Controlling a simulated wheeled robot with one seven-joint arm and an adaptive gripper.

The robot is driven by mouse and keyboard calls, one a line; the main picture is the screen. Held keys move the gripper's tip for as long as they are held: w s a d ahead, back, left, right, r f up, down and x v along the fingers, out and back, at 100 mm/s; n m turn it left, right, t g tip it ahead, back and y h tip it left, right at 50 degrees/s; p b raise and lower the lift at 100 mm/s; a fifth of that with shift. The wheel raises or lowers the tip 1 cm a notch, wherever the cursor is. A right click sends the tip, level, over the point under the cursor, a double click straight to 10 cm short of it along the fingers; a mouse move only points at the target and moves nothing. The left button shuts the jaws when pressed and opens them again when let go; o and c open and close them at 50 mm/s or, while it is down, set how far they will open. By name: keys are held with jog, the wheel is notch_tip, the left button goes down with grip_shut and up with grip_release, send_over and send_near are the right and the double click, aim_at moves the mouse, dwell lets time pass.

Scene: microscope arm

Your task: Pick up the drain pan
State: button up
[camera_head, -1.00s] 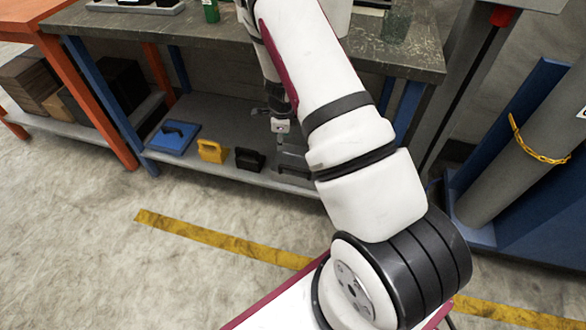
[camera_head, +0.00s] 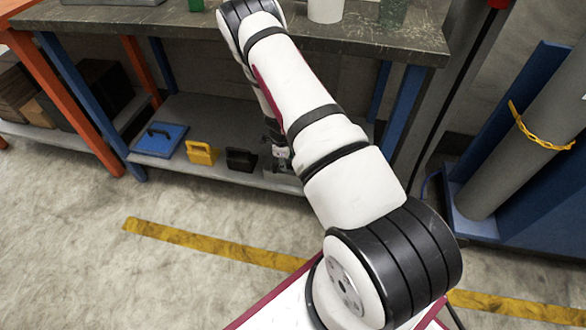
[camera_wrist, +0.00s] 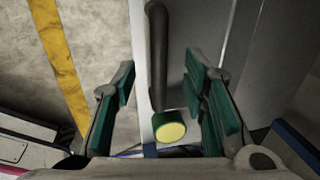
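My gripper (camera_head: 279,158) is low at the lower shelf, right of the black item, and the arm partly hides it. In the wrist view my gripper (camera_wrist: 160,82) is open, its green-padded fingers on either side of a dark bar (camera_wrist: 157,60). A green cylinder with a yellow end (camera_wrist: 171,127) lies below the bar, also between the fingers. I cannot tell whether the fingers touch either. A flat blue item with a dark handle (camera_head: 160,139) lies at the shelf's left. I cannot tell for sure which item is the drain pan.
A yellow item (camera_head: 201,152) and a black item (camera_head: 241,160) stand between the blue one and my gripper. The workbench top (camera_head: 180,22) overhangs the shelf. A blue-based stand with a grey cylinder (camera_head: 505,165) is at right. The floor in front (camera_head: 90,275) is clear.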

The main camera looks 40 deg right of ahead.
aim_at(272, 171)
jog(key=f, duration=0.1)
jog(key=f+b, duration=0.1)
jog(key=f, duration=0.1)
jog(key=d+f+b, duration=0.1)
jog(key=f, duration=0.1)
jog(key=shift+w, duration=0.2)
jog(key=shift+c, duration=0.4)
jog(key=shift+a, duration=0.1)
grip_shut()
